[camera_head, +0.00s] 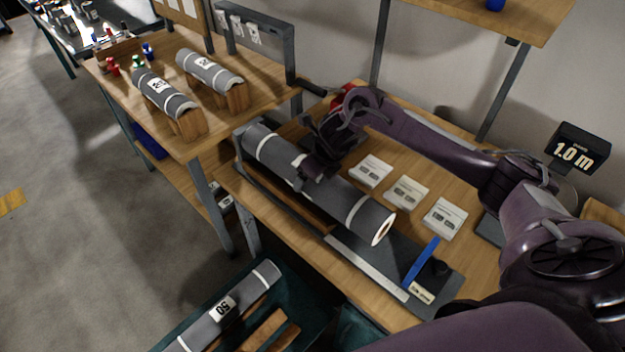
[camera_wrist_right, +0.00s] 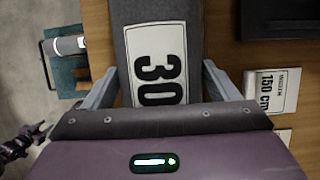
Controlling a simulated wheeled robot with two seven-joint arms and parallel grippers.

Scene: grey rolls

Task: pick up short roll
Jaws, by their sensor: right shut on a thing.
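A long grey roll (camera_head: 345,203) with white bands lies on the measuring bench, its hollow end facing the front right. In the right wrist view this roll (camera_wrist_right: 195,45) carries a white label reading 30. My right gripper (camera_head: 318,167) is shut on it near its middle, with a finger on each side of it in the wrist view (camera_wrist_right: 158,92). I cannot tell whether the roll is clear of the bench. Two grey rolls (camera_head: 165,96) (camera_head: 210,72) rest on wooden cradles on the left table. My left gripper (camera_wrist_right: 22,142) shows only at the wrist view's left edge, its jaws unclear.
A roll labelled 50 (camera_head: 228,305) lies in a green bin (camera_head: 305,283) below the bench. Several white cards (camera_head: 407,192) lie behind the held roll. A blue bar (camera_head: 421,262) stands at the bench's front right. A display (camera_head: 578,150) reads 1.0 m.

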